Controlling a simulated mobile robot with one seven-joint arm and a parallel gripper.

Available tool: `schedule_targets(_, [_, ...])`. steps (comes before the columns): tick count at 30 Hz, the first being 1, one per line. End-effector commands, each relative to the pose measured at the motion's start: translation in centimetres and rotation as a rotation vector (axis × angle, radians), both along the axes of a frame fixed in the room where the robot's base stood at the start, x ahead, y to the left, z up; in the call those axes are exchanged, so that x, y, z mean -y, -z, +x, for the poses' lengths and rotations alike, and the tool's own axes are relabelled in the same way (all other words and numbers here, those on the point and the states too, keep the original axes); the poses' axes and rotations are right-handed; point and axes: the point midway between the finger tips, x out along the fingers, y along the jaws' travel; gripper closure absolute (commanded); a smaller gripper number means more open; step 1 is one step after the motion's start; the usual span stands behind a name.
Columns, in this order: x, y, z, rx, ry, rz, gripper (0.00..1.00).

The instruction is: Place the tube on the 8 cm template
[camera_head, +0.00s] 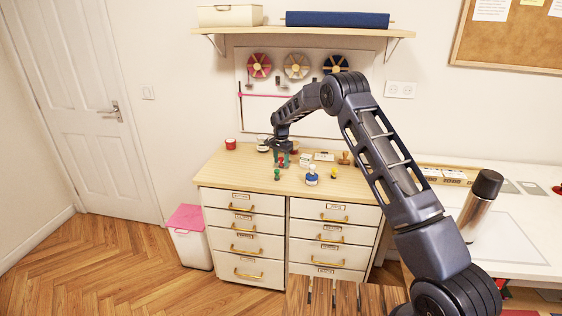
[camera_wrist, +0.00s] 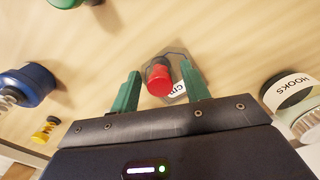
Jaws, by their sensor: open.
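A red cylindrical piece (camera_wrist: 158,79), which may be the tube, is between the fingers of my gripper (camera_wrist: 160,68) in the wrist view. It overlaps a clear plate (camera_wrist: 176,59) with angular edges and a white label partly hidden by the red piece. The readable letters look like "cm", but no number shows, so I cannot tell if it is the 8 cm template. The green fingers are open, with gaps on both sides of the red piece. In the head view my gripper (camera_head: 282,157) is low over the wooden cabinet top, with a small red spot at it.
Green piece (camera_head: 277,174), blue bottle (camera_head: 312,178) and yellow piece (camera_head: 333,173) stand near the front of the cabinet top (camera_head: 225,172). A red tin (camera_head: 231,144) is at the left, a wooden stamp (camera_head: 345,158) at the right. A "HOOKS" container (camera_wrist: 292,92) is close by.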

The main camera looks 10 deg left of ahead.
Motion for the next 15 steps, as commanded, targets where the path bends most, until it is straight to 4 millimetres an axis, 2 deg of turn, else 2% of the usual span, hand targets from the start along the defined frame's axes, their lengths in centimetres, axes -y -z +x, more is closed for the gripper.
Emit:
schedule_targets(5, [0.0, -2.4, 0.1, 0.003, 0.0, 0.002, 0.54])
schedule_targets(15, [0.0, -8.8, 0.0, 0.002, 0.0, 0.002, 0.54])
